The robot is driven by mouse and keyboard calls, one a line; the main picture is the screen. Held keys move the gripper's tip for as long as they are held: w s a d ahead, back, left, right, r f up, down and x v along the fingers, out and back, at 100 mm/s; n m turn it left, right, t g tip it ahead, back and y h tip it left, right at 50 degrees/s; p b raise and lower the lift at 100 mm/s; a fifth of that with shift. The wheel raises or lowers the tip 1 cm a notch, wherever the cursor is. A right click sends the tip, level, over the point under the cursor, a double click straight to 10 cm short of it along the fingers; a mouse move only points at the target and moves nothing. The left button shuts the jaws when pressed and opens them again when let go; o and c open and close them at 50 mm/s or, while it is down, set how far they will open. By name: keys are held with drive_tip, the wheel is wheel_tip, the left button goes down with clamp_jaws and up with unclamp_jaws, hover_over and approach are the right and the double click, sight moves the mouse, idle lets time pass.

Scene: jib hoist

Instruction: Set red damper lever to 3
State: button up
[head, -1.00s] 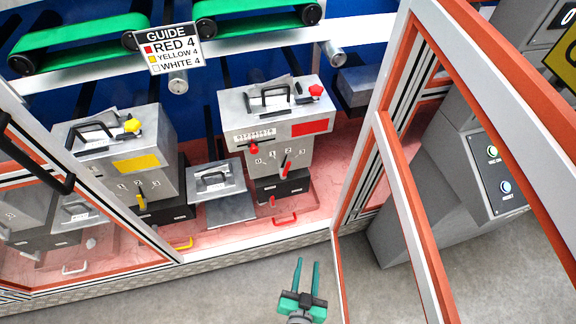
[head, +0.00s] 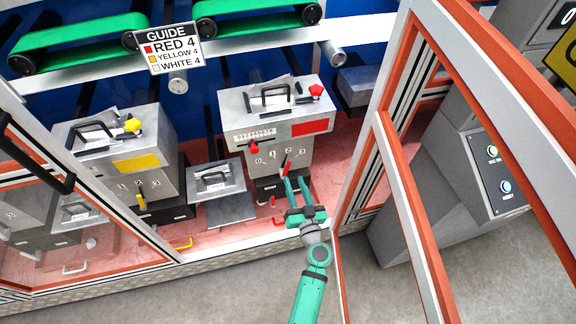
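The red box (head: 291,112) is a grey metal housing with a red label. Its front carries the marks 0, 1, 2 and 3. The short red damper lever (head: 287,166) stands below these marks, and its upper end is nearest the 2. My gripper (head: 295,178) is in front of this box, with its two teal fingers apart and pointing up toward the lever. The fingertips are just below and right of the lever. I cannot tell whether they touch it. Nothing shows between the fingers.
A red slider knob (head: 254,149) sits on a scale at the box's left. A red handle (head: 279,222) is low in front. The yellow box (head: 122,150) stands left. An open orange-framed door (head: 400,190) is close on the right. A guide sign (head: 168,48) reads RED 4.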

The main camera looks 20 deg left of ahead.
sight(289, 166)
drive_tip(key=x, duration=0.6)
drive_tip(key=shift+w+a, duration=0.1)
drive_tip(key=shift+w, duration=0.1)
drive_tip(key=shift+a+x, duration=0.2)
drive_tip(key=shift+x, duration=0.95)
drive_tip(key=shift+s, duration=0.15)
drive_tip(key=shift+d, duration=0.2)
clamp_jaws()
